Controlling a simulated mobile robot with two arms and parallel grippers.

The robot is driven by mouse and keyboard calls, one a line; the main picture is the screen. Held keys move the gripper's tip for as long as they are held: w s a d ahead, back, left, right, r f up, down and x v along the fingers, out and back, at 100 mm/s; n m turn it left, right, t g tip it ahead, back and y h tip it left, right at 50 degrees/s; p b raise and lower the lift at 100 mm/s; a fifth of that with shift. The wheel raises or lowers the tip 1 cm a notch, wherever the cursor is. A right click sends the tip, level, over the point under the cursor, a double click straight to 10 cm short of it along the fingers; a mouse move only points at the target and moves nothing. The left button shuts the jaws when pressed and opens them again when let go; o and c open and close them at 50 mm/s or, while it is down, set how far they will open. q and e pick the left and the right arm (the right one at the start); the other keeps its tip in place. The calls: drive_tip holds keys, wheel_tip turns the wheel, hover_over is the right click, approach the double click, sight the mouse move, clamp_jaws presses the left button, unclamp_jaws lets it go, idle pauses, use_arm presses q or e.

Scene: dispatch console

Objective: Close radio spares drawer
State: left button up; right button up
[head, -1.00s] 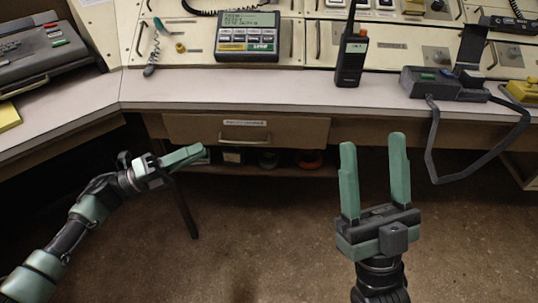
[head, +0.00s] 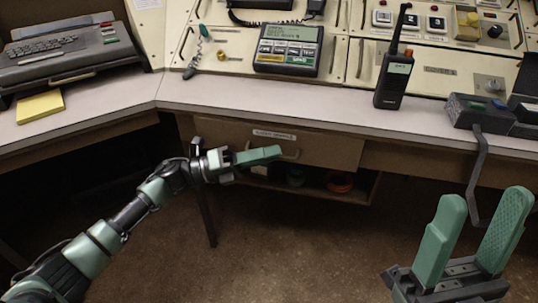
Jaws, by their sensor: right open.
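The drawer (head: 335,150) has a wide brown front with a pale label (head: 273,135) and sits under the desk's front edge. I cannot tell how far it stands out. Its handle is partly hidden behind my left gripper. My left gripper (head: 280,153) is in front of the drawer, its green fingers seen side-on and pointing right across the handle area. Whether it touches the handle is unclear, and so is the gap between its fingers. My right gripper (head: 484,205) is open and empty at the lower right, apart from the drawer.
On the desk (head: 230,97) stand a black handheld radio (head: 394,80), a desk unit (head: 287,48) and a dark device (head: 480,112) with a hanging cable. The floor (head: 300,245) is clear.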

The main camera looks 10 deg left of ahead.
use_arm(q)
drive_tip(key=shift+d, duration=0.1)
drive_tip(key=shift+c, duration=0.4)
clamp_jaws()
idle(1.0)
